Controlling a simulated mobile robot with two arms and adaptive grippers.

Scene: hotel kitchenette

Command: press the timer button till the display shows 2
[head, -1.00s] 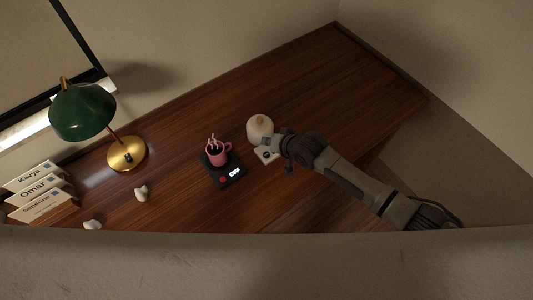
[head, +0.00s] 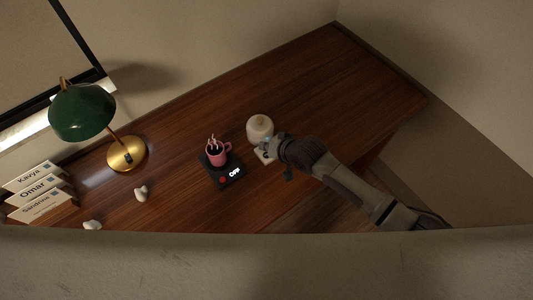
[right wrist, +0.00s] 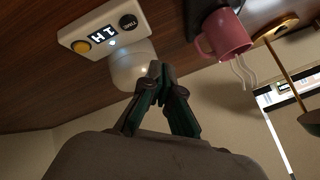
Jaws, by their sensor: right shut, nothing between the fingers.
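A white device with a pale rounded body (head: 260,128) stands on the wooden desk, and its low white panel (head: 264,156) is partly hidden by my gripper. In the right wrist view, which is upside down, the panel (right wrist: 66,38) carries an orange button (right wrist: 81,46), a dark labelled button (right wrist: 128,21) and a lit display (right wrist: 102,36). The display looks like "1H" when turned upright. My right gripper (head: 267,150) is shut and empty over the panel's edge. Its fingertips (right wrist: 162,70) appear apart from both buttons in the wrist view. My left gripper is out of view.
A pink mug (head: 218,153) stands on a black plate (head: 229,180) reading "OFF", just left of the device. A green lamp with a brass base (head: 126,155), name cards (head: 40,190) and small white objects (head: 141,193) are further left. The desk behind is clear.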

